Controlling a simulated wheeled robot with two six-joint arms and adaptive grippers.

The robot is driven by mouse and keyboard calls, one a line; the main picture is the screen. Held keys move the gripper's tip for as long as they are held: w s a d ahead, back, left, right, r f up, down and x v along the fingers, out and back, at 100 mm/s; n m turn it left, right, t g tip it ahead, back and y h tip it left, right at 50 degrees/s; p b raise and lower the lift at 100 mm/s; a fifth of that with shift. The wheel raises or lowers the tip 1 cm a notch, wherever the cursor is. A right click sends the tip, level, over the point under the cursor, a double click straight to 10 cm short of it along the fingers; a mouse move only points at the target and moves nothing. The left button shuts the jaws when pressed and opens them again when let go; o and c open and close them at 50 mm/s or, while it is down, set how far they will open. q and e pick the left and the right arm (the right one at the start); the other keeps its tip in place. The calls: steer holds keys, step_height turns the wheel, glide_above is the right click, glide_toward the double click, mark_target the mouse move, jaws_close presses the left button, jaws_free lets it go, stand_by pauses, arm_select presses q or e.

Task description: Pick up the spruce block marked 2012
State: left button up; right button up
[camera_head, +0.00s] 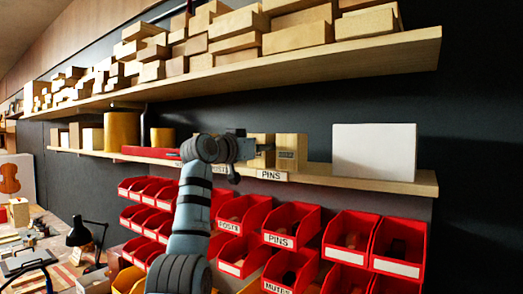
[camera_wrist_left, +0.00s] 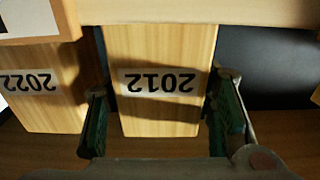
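The spruce block marked 2012 (camera_wrist_left: 160,55) is a pale upright block with a white label, seen upside down in the left wrist view. My left gripper (camera_wrist_left: 162,120) is open, with one green-padded finger on each side of this block. I cannot tell whether the pads touch it. In the head view my left gripper (camera_head: 255,148) is at the lower shelf, in front of a pale block (camera_head: 263,141) that it partly hides. A block marked 2022 (camera_wrist_left: 45,95) stands beside the 2012 block. My right gripper is not in view.
The lower shelf (camera_head: 405,184) carries a white panel (camera_head: 374,152) to the right and a red case (camera_head: 150,153) to the left. Red bins (camera_head: 291,225) hang below it. The upper shelf (camera_head: 400,50), loaded with wood blocks, is overhead.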

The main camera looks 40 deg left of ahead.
arm_select(q)
steer(key=shift+c, duration=0.8)
